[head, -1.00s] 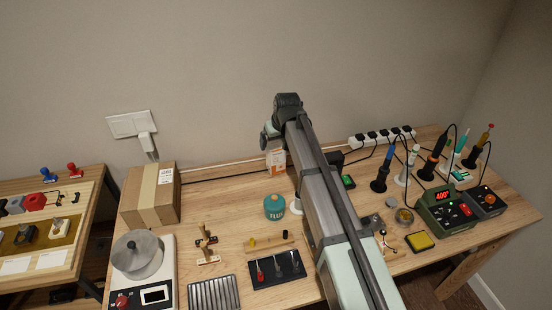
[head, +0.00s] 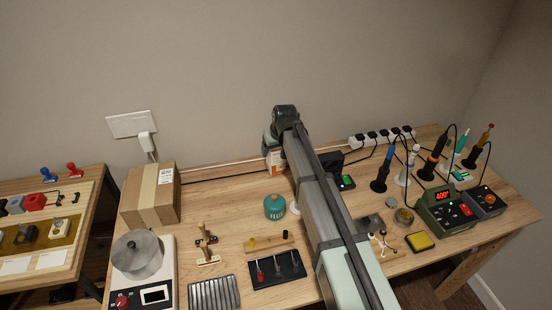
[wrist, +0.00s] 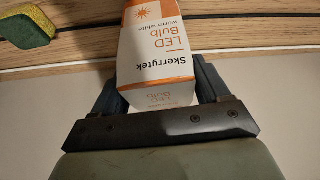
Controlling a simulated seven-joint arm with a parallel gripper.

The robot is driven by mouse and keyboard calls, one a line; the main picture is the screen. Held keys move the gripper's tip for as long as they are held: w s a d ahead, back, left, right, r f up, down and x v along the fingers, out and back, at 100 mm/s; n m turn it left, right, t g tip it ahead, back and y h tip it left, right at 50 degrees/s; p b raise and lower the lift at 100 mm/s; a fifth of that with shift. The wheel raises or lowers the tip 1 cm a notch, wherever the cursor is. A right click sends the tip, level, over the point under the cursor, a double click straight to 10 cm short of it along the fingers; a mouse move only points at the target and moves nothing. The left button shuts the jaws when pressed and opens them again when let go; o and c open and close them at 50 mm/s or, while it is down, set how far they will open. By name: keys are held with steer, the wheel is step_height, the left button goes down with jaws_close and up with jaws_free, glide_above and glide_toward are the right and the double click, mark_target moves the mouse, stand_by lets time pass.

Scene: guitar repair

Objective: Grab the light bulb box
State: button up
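The light bulb box (wrist: 156,45) is white and orange, printed "Skerrytek LED Bulb warm white". In the wrist view it lies between the two fingers of my gripper (wrist: 158,82), with one finger close along each side. I cannot tell whether both fingers press on it. In the head view the box (head: 275,160) stands at the back of the workbench by the wall, partly hidden by my arm. My fingers are hidden there behind the arm's end.
A power strip (head: 382,138) with plugs and cables lies right of the arm. A cardboard box (head: 151,196) is at the left. A green and yellow sponge (wrist: 27,27) shows in the wrist view. The wall is close behind.

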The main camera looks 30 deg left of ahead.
steer(key=c, duration=0.6)
steer(key=shift+r, duration=0.1)
